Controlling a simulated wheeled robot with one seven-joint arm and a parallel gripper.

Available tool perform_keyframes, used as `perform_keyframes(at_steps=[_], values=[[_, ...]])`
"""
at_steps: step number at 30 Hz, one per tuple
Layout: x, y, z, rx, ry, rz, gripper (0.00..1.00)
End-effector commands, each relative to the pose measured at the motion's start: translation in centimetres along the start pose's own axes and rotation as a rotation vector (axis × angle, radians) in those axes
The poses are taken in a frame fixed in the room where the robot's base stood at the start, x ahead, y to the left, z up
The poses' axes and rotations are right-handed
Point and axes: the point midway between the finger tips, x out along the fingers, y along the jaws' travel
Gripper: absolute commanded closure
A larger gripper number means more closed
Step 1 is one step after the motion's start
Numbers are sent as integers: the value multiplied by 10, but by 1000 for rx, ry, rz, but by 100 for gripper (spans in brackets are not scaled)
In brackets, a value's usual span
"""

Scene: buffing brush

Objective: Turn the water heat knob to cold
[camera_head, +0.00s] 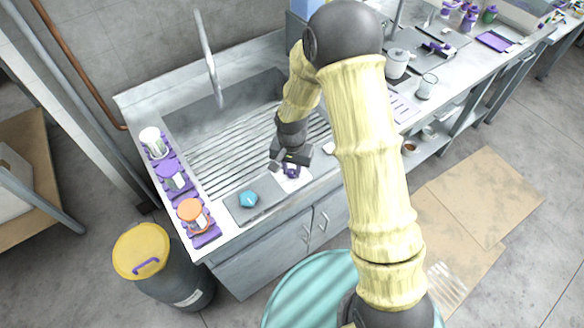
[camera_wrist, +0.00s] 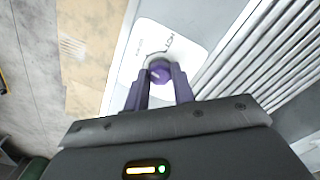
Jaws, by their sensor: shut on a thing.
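The purple water heat knob (camera_wrist: 160,72) stands on a white panel (camera_wrist: 196,47) with a dark curved line and small print, partly hidden by my fingers. In the head view my gripper (camera_head: 291,170) reaches down to the white panel (camera_head: 302,183) at the front edge of the sink counter. There the knob is hard to tell apart from the fingers.
A ribbed sink (camera_head: 215,160) with a tall faucet (camera_head: 208,62) lies behind the panel. A blue thing (camera_head: 248,199) sits on a grey plate left of my gripper. Jars in purple holders line the left edge, including an orange-lidded jar (camera_head: 192,211). A yellow-lidded bin (camera_head: 141,250) stands below.

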Motion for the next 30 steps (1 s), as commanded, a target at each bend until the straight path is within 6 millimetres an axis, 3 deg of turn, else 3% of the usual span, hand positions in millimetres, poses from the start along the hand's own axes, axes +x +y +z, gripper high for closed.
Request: perform_keyframes(at_steps=[30], values=[[-2,-1,-1,-836,3,-1,98]])
